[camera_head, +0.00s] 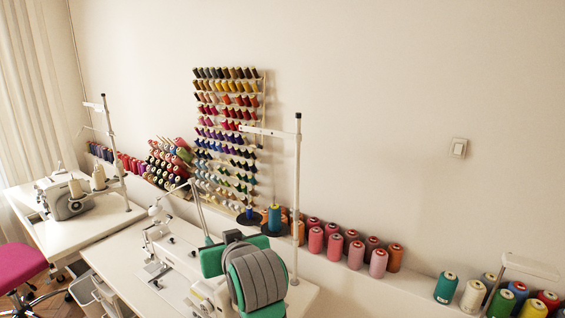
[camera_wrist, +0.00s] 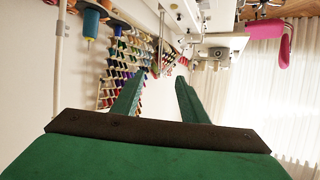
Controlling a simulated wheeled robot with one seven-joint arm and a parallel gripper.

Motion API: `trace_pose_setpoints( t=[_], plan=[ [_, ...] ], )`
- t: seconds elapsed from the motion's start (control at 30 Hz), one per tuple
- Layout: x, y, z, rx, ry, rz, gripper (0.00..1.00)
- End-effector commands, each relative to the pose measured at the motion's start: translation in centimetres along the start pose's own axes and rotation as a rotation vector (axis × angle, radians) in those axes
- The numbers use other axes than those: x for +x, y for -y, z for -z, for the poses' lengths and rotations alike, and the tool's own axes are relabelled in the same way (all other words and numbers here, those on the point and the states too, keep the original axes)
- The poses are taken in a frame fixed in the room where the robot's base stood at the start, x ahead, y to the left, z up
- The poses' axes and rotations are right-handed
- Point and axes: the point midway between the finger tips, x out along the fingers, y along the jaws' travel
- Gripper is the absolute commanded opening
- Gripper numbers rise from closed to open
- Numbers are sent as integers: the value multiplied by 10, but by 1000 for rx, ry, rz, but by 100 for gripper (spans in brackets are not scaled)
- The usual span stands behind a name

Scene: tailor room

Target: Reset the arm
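My gripper (camera_wrist: 160,82) shows in the wrist view as two green fingers standing apart, with nothing between them. It is open and empty. In the head view, the grey and green end part of my arm is at the bottom centre, in front of the white sewing table (camera_head: 112,257). The fingers cannot be made out clearly there. The wrist view looks past the fingers at the thread rack (camera_wrist: 122,75) and the wall, and the room appears turned over in it.
A sewing machine (camera_head: 185,262) and a thread stand pole (camera_head: 298,190) are close to my arm. Thread cones (camera_head: 378,263) line the wall ledge. Another machine (camera_head: 66,198) stands on the left table. A pink chair (camera_head: 20,266) is at lower left.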

Motion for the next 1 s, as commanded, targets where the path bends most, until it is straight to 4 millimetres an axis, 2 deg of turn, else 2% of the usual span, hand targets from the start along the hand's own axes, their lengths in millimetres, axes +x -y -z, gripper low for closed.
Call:
trace_pose_setpoints(
  t=[0.27, 0.43, 0.73, 1.0],
  plan=[
    [15, -4, -36, 45, -16, -6, 40],
    [25, -8, -71, 85, -31, -15, 40],
    [36, -16, -167, 178, -66, -64, 40],
    [24, -19, -253, 237, -96, -129, 40]
  ],
)
